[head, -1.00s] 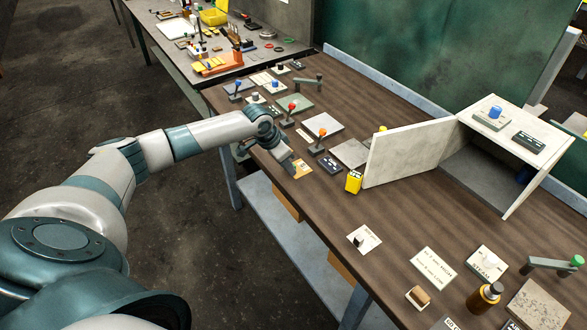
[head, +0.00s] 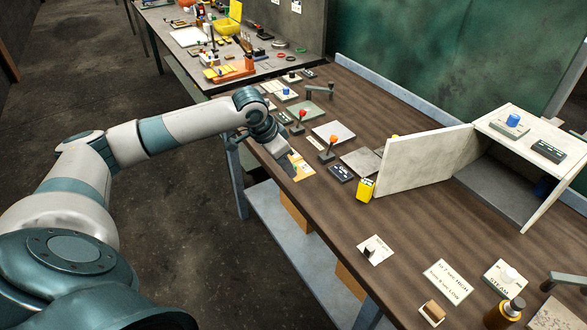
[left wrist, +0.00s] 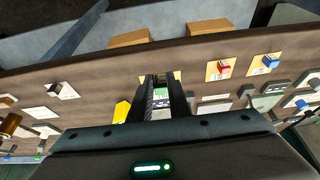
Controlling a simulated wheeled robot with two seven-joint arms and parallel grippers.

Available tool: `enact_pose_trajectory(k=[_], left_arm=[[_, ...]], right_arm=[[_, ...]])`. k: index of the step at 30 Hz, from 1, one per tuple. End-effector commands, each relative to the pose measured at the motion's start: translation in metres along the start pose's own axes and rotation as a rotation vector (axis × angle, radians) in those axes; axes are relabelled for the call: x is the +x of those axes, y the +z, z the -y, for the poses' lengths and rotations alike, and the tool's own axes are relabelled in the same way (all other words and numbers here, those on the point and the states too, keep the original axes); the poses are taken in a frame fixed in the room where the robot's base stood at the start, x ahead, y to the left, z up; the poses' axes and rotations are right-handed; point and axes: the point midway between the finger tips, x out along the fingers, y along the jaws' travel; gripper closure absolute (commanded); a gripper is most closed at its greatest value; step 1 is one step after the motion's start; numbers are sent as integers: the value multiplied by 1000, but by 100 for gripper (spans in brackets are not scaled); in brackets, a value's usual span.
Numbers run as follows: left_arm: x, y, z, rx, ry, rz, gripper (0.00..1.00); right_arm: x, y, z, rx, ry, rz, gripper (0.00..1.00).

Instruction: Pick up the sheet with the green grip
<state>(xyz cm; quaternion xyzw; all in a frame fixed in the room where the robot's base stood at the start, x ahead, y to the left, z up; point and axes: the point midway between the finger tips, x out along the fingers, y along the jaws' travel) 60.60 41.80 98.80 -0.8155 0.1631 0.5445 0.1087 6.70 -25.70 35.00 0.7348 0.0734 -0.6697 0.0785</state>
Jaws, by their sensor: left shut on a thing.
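My left gripper (head: 287,163) is at the near edge of the wooden table, at a tan-orange sheet (head: 303,171). Its two dark fingers (left wrist: 166,82) are close together in the left wrist view, shut on the grip of this sheet. The grip is hidden between the fingers, so its green colour does not show. A tan strip of the sheet (left wrist: 177,76) shows beside the fingers. I cannot tell whether the sheet touches the table. Two similar tan sheets, one with a red grip (left wrist: 223,66) and one with a blue grip (left wrist: 270,61), lie along the same edge. My right gripper is not in view.
A yellow box (head: 366,190) and a black box (head: 341,173) stand close to the sheet. An orange-knobbed lever (head: 328,150) and grey plates stand behind it. A white open cabinet (head: 430,158) is farther right.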

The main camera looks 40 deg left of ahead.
Motion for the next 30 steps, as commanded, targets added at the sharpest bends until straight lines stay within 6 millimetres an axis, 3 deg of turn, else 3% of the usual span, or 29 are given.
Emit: enact_pose_trajectory(k=[6,12,30], left_arm=[[-26,19,-17,2,-1,0,100],[-41,27,-25,1,-1,1,100],[-44,28,-27,0,0,0,100]], right_arm=[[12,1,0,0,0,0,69],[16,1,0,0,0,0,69],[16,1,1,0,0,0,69]])
